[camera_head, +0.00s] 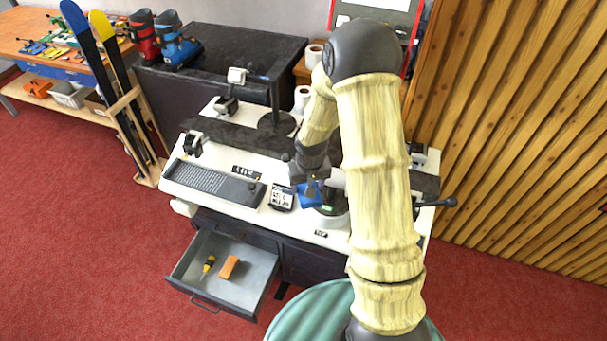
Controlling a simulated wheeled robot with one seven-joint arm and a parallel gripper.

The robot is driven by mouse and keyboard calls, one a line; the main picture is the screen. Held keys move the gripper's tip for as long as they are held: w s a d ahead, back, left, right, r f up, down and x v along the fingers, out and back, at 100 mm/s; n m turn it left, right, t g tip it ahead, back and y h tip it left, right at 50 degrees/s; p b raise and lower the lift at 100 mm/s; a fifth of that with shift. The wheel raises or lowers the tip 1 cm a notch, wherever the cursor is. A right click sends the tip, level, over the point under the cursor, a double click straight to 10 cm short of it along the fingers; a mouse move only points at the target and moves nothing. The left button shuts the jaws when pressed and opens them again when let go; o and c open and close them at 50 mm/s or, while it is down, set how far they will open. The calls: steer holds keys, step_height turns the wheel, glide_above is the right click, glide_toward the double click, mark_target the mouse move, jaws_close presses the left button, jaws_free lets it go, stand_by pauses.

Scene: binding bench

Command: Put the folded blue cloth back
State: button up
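The folded blue cloth (309,198) is a small blue shape at the middle of the white bench, directly under my gripper (311,184). My gripper points down and its fingertips meet the cloth's raised upper part, so it looks shut on it. The fingers are small and partly merge with the cloth. The cloth is just right of a small dark box with a light, marked top (281,197) and left of a dark round device with a green light (329,208). I cannot tell whether the cloth touches the bench.
A drawer (245,293) stands open at the bench front, with a yellow screwdriver (208,265) and an orange block (229,267) inside. A lamp-like stand (276,98) rises behind. My arm hides the bench's right part.

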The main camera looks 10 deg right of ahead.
steer(key=shift+f+b, duration=1.55)
steer(key=shift+f, duration=0.05)
steer(key=shift+r, duration=0.1)
